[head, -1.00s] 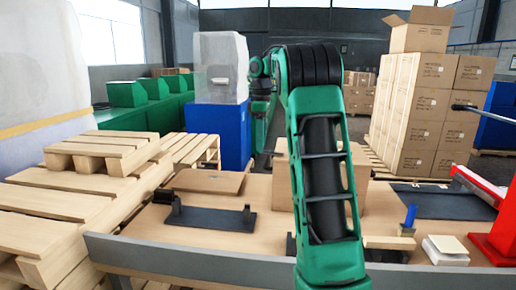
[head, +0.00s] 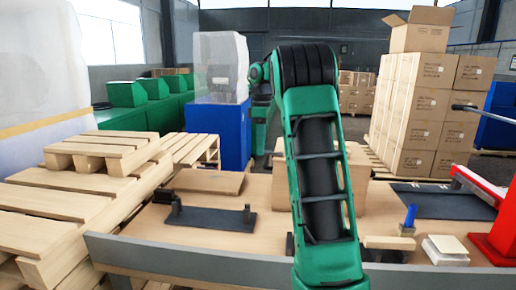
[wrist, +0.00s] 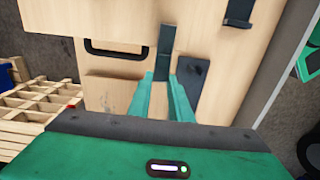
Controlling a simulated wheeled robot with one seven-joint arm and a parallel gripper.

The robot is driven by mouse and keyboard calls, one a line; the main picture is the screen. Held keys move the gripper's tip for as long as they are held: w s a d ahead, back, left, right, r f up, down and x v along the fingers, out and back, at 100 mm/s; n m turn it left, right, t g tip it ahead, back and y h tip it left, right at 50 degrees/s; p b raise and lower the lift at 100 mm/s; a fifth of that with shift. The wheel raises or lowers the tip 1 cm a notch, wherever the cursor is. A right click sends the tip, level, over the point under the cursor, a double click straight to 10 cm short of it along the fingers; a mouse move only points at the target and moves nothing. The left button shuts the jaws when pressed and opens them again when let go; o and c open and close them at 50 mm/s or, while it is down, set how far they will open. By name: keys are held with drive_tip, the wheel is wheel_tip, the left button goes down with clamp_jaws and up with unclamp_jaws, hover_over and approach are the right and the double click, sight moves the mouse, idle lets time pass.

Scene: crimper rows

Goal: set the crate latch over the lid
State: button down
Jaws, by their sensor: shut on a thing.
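A pale wooden crate (head: 355,185) stands on the table behind my arm in the head view. Its wood also shows at the upper left of the wrist view (wrist: 55,10), with a black handle (wrist: 115,47) at its side. My gripper (wrist: 164,75) shows in the wrist view, with two green fingers shut on a narrow dark grey piece, apparently the latch (wrist: 165,42), which sticks out beyond the fingertips. I cannot tell whether the latch touches the crate or lid. In the head view my gripper is hidden behind my arm.
A dark plate with brackets (head: 215,218) and a brown board (head: 208,181) lie on the table's left. A blue-handled tool (head: 409,217) and pale blocks (head: 446,247) are at right. A grey lip (head: 180,259) edges the table. Pallets (head: 60,205) stand left.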

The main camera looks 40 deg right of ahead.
drive_tip(key=shift+s+d, duration=0.1)
drive_tip(key=shift+d, duration=0.05)
drive_tip(key=shift+s+d+r+t+y, duration=0.2)
drive_tip(key=shift+s+d+t+y, duration=0.2)
drive_tip(key=shift+t+y, duration=0.25)
drive_tip(key=shift+r, duration=0.1)
drive_tip(key=shift+s+t, duration=0.1)
drive_tip(key=shift+t, duration=0.15)
drive_tip(key=c, duration=1.6)
unclamp_jaws()
drive_tip(key=shift+r, duration=0.1)
drive_tip(key=shift+s+d+r, duration=0.25)
drive_tip(key=shift+r, duration=1.45)
drive_tip(key=shift+s+d+r, duration=0.2)
drive_tip(key=shift+r, duration=1.55)
drive_tip(key=shift+s+d+r, duration=0.25)
drive_tip(key=shift+r, duration=1.45)
